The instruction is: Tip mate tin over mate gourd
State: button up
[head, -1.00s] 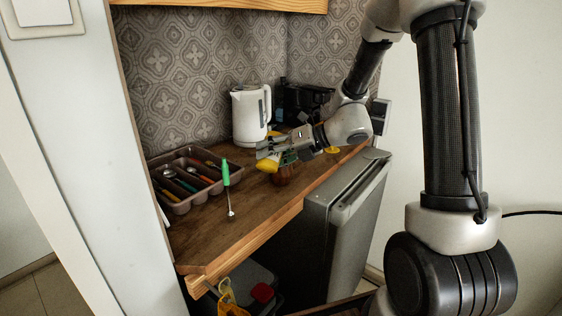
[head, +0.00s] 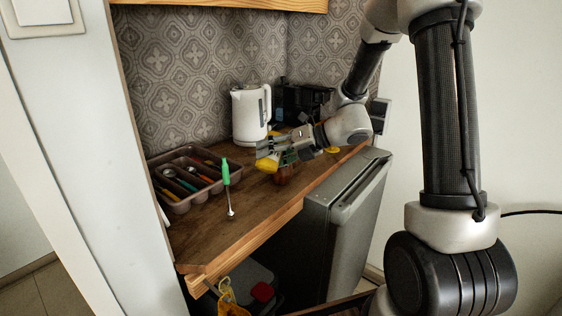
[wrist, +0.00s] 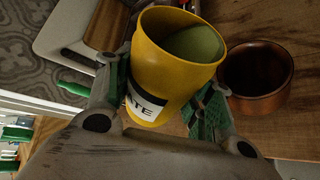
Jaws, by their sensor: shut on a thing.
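The yellow mate tin (wrist: 158,75) with a black-and-white label is between the two fingers of my gripper (wrist: 163,92), which is shut on it. Its open mouth shows a green inside in the wrist view. In the head view the tin (head: 267,164) looks tilted, held by my gripper (head: 268,152) above the counter; the fingers partly hide it. The brown mate gourd (wrist: 257,78) stands on the wood close beside the tin, its dark mouth open. In the head view the gourd (head: 282,177) is just below my gripper, partly covered.
A white kettle (head: 250,115) stands behind, with a dark appliance (head: 300,103) beside it. A cutlery tray (head: 178,205) and a green-handled utensil (head: 227,178) are to the left. A yellow disc (head: 332,150) lies right of my gripper. The front of the counter is clear.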

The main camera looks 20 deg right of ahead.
jog(key=shift+f+m+g+y+p, duration=0.6)
jog(key=shift+m+g+y+p, duration=0.15)
jog(key=shift+m, duration=0.45)
dwell(4.0)
jog(key=shift+w+d+r+m+g+y+p, duration=0.2)
jog(key=shift+r+m, duration=0.1)
jog(key=shift+r, duration=0.3)
jog(key=shift+w+d+r+m+g+y+p, duration=0.1)
jog(key=shift+w+r+m+y+p, duration=0.15)
jog(key=shift+r, duration=0.3)
dwell(1.2)
